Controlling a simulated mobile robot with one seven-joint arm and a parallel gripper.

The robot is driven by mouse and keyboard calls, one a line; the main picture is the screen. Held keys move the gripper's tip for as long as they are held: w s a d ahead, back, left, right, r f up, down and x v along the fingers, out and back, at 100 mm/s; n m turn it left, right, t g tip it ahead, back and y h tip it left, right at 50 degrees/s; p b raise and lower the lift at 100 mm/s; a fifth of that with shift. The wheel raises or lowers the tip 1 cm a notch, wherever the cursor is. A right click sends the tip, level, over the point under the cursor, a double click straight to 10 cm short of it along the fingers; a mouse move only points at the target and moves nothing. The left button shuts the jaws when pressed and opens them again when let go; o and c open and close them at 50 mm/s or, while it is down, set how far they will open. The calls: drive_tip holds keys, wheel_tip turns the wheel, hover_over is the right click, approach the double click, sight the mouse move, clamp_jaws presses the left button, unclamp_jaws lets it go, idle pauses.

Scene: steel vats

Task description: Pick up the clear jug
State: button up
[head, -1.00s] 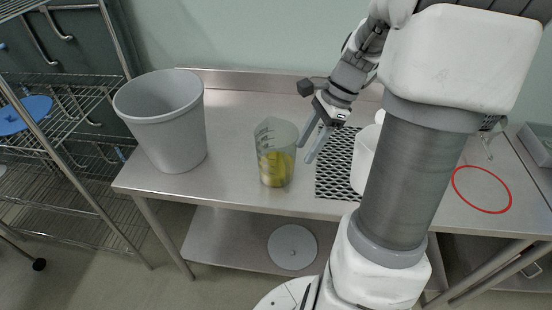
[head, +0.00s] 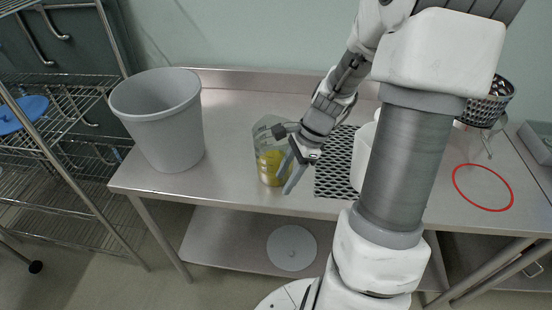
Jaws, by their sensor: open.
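The clear jug (head: 266,140) stands upright on the steel table, left of the middle, with yellow contents in its lower part. My gripper (head: 285,184) is open, with its fingers pointing down and left, and overlaps the right side of the jug in the head view. The fingers hide part of the jug. I cannot tell whether they touch it or whether the jug is between them.
A large grey bin (head: 162,125) stands left of the jug on the steel table (head: 225,187). A black perforated mat (head: 334,175) and a white container (head: 363,158) lie to the right. A metal basket (head: 488,105) and a red ring (head: 482,187) are farther right.

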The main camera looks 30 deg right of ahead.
clamp_jaws()
drive_tip(key=shift+r, duration=0.1)
idle(1.2)
